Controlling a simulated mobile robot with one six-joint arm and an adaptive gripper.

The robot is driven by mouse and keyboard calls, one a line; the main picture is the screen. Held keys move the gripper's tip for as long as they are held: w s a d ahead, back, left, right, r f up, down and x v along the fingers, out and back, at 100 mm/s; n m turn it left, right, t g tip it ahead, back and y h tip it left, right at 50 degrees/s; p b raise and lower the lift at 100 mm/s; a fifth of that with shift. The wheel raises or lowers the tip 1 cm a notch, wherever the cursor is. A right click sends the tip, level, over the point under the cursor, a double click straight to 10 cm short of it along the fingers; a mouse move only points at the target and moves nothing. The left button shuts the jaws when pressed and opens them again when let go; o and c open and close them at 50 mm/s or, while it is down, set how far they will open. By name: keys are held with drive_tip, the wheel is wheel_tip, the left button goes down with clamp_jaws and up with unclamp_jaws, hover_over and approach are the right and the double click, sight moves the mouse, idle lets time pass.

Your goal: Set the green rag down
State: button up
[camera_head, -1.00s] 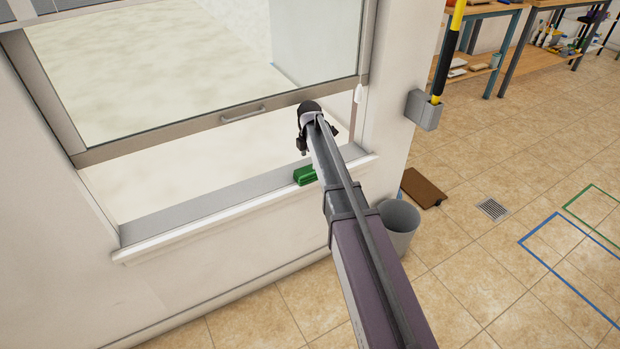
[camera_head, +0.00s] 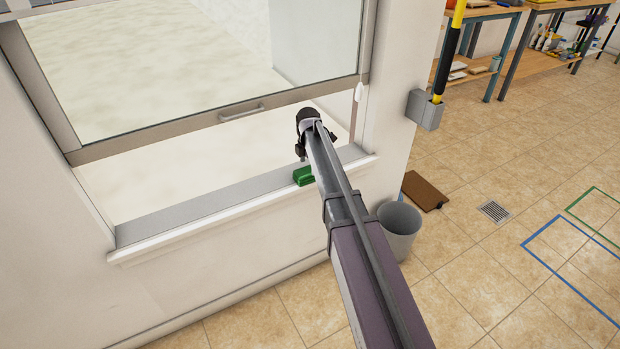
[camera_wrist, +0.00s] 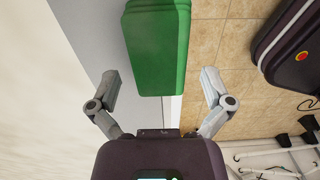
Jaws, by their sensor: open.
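The green rag (camera_head: 304,176), a folded block, lies on the window sill (camera_head: 200,203), partly hidden by my arm in the head view. In the wrist view the rag (camera_wrist: 157,45) sits ahead of my gripper (camera_wrist: 160,85), between the lines of its two spread fingers. The fingers are open and apart from the rag's sides, with a gap on each side. In the head view my gripper (camera_head: 300,155) is just above and behind the rag over the sill; its fingers are small and dark there.
The raised window sash (camera_head: 240,113) hangs above the sill. A grey bucket (camera_head: 400,228) and a brown board (camera_head: 424,191) are on the floor at right. A grey wall holder (camera_head: 425,110) carries a yellow and black handle. The sill's left part is clear.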

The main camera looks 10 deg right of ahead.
drive_tip(key=shift+f+b, duration=1.15)
drive_tip(key=shift+f, duration=0.3)
drive_tip(key=c, duration=0.9)
drive_tip(key=shift+r, duration=0.15)
wheel_tip(320, 180, up, 3)
drive_tip(key=p, duration=0.3)
drive_tip(key=shift+f, duration=0.2)
drive_tip(key=s, duration=0.5)
drive_tip(key=s+r+p, duration=0.1)
drive_tip(key=s, duration=0.4)
drive_tip(key=s+r+p, duration=0.1)
drive_tip(key=s, duration=0.5)
drive_tip(key=shift+a+r, duration=0.1)
drive_tip(key=shift+a, duration=0.25)
